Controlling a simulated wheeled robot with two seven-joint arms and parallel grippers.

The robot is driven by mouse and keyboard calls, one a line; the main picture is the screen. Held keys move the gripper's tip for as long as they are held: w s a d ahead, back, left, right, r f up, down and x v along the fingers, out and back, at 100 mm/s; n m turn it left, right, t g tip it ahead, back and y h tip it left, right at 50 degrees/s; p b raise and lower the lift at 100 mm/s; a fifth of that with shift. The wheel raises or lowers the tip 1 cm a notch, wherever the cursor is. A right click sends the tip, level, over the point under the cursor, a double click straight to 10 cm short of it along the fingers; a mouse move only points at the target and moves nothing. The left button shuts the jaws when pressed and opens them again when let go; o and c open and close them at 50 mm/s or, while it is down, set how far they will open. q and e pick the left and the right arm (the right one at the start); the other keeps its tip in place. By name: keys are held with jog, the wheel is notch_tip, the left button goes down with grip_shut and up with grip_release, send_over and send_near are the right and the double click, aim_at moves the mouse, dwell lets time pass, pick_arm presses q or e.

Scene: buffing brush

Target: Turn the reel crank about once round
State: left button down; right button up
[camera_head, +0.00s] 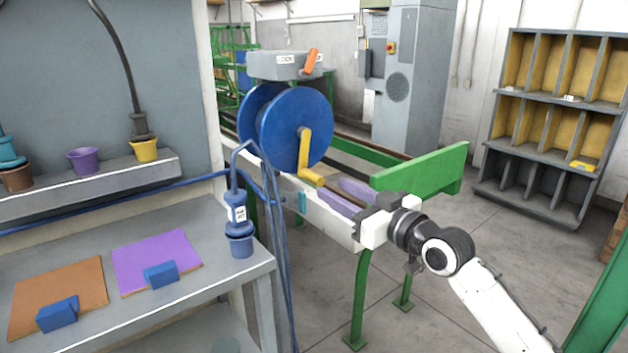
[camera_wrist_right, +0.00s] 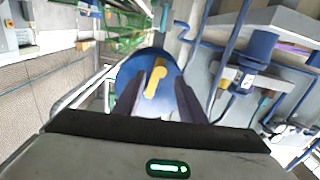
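The blue reel (camera_head: 290,125) stands on the green and white frame, with its yellow crank (camera_head: 305,150) on the near face. The crank arm hangs down from the hub, and its handle (camera_head: 312,178) sticks out toward my right gripper (camera_head: 331,189). The two purple fingers are apart, with their tips close to the handle's end. In the right wrist view the yellow crank (camera_wrist_right: 155,80) shows between the open fingers (camera_wrist_right: 158,82), with the blue reel (camera_wrist_right: 140,66) behind it. I cannot tell whether the fingers touch the handle. My left gripper is not in view.
A grey workbench (camera_head: 200,215) with orange and purple mats (camera_head: 155,250) stands at the left. A blue hanging device (camera_head: 237,212) and blue cables are at its right end, near the reel. A green plate (camera_head: 425,175) rises behind my right gripper. Pigeonhole shelves (camera_head: 550,160) stand far right.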

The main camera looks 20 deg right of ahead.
aim_at(314, 179)
jog(key=x, duration=0.8)
jog(key=shift+w+a+f, duration=0.1)
jog(key=shift+w+a, duration=0.1)
jog(key=shift+w, duration=0.1)
grip_shut()
